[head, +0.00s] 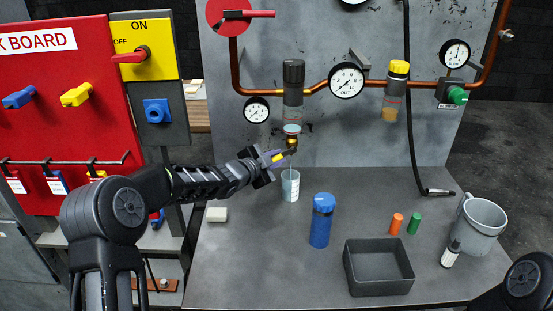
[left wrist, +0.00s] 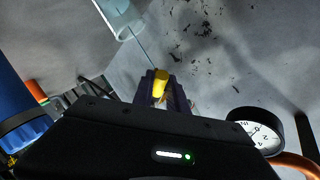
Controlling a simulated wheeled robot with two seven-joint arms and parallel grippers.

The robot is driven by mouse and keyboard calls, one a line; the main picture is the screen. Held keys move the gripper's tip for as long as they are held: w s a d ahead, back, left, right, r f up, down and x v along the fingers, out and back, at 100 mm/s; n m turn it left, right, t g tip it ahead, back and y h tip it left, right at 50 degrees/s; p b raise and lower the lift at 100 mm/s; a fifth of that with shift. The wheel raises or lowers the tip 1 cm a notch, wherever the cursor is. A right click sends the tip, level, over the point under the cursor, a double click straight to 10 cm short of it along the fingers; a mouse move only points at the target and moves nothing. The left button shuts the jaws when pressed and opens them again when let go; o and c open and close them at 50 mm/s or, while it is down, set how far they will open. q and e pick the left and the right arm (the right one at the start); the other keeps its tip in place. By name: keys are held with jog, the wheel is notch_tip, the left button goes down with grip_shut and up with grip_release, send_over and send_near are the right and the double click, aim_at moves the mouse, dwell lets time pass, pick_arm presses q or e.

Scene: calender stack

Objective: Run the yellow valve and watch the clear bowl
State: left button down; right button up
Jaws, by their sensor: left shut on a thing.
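The yellow valve (head: 278,157) sits on the brass fitting under the filter on the grey panel. My left gripper (head: 274,160) is shut on its yellow handle, which also shows between the fingers in the left wrist view (left wrist: 161,85). The clear bowl (head: 293,112) hangs above it below a dark cap, with pale blue liquid low down. A thin stream runs from the valve down to a clear cup (head: 290,186) on the bench. The cup also shows in the left wrist view (left wrist: 121,17). My right gripper is out of view.
A blue bottle (head: 321,222), a dark tray (head: 378,268), orange and green pieces and a grey mug (head: 481,226) stand on the bench to the right. A white block (head: 217,214) lies left. A second filter (head: 391,105) holds amber liquid. A red lock board (head: 62,120) is left.

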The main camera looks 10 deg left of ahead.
pick_arm(q)
jog(key=shift+d+f, duration=0.1)
jog(key=shift+f, duration=0.1)
dwell(0.6)
notch_tip(320, 180, up, 2)
jog(key=shift+s+r+m+g+y+p, duration=0.1)
jog(key=shift+m+g+y+p, duration=0.65)
jog(key=shift+m+p, duration=0.3)
jog(key=shift+r+m+y, duration=0.1)
jog(key=shift+m+y, duration=0.15)
jog(key=shift+y, duration=0.2)
jog(key=shift+a+m+g+y, duration=0.25)
jog(key=shift+m+g+y, duration=0.05)
jog(key=shift+g+y, duration=0.1)
jog(key=c, duration=1.8)
grip_release()
jog(key=o, duration=0.4)
jog(key=shift+r, duration=0.15)
